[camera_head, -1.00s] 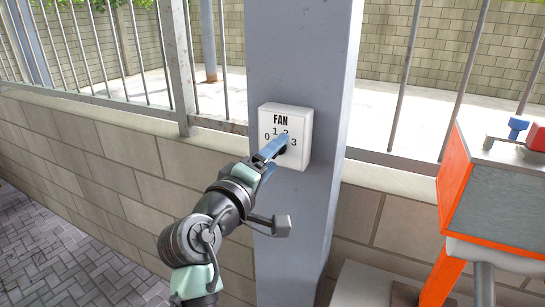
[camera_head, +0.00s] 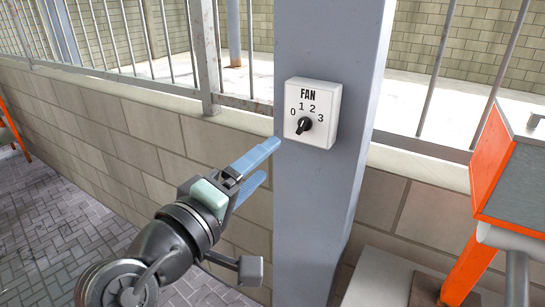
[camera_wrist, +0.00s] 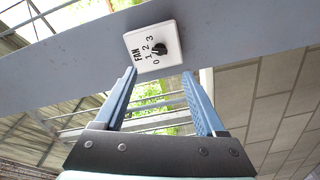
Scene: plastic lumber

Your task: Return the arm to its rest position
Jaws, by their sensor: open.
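My gripper (camera_head: 262,164) has blue fingers and is open and empty. In the head view it is to the left of and below the white fan switch box (camera_head: 312,110), apart from it. The box is fixed to a grey post and has a black knob (camera_head: 304,125) with the marks 0 to 3 around it. In the wrist view my gripper (camera_wrist: 165,85) has its two fingers spread, with the fan box (camera_wrist: 152,47) and its knob (camera_wrist: 157,50) beyond the fingertips.
The grey post (camera_head: 320,215) stands beside my gripper. A low block wall (camera_head: 150,125) with a metal railing runs behind. An orange and grey machine (camera_head: 515,180) stands at the right. Paved floor (camera_head: 50,225) is open at the lower left.

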